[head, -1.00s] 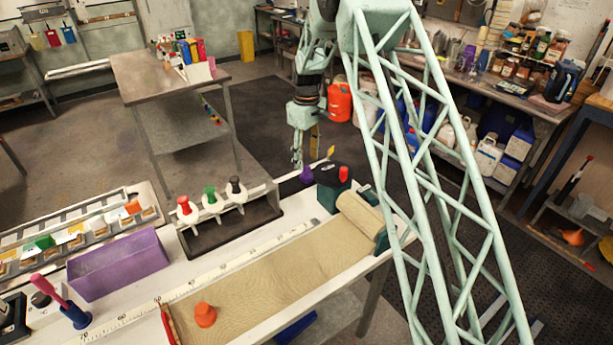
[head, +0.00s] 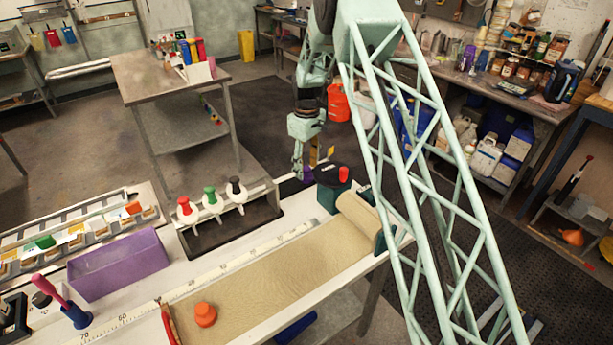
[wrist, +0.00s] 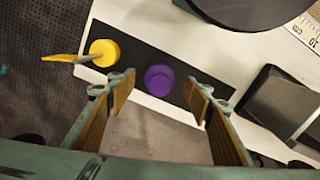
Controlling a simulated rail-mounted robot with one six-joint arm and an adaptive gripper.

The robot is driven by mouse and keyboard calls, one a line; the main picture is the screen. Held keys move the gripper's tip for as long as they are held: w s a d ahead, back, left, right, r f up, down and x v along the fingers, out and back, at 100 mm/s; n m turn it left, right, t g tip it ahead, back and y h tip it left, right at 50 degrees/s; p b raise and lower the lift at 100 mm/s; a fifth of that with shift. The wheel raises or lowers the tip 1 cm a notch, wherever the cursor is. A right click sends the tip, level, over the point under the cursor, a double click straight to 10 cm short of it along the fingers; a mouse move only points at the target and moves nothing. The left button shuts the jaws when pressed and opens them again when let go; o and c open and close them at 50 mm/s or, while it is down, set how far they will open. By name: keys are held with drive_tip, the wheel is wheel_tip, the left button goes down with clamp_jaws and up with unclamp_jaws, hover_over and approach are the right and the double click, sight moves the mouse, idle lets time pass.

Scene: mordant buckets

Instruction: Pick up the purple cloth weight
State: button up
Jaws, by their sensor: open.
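The purple cloth weight (wrist: 159,80) stands on a dark strip at the table's end, seen from above in the wrist view. In the head view the purple weight (head: 307,174) is partly hidden behind my gripper (head: 299,166). In the wrist view my gripper (wrist: 160,100) is open, with one finger on each side of the weight's position and a gap to both. The weight lies between and just beyond the fingertips. I cannot tell the height of the fingers over it.
A yellow piece with a thin handle (wrist: 103,52) stands left of the weight in the wrist view. A dark green roller block with a red knob (head: 330,190) stands close by. An orange weight (head: 205,314) sits on the cloth (head: 265,268). A purple bin (head: 120,264) is at left.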

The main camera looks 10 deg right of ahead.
sight(307, 168)
drive_tip(key=shift+f, duration=1.8)
drive_tip(key=shift+c, duration=0.4)
drive_tip(key=c, duration=1.1)
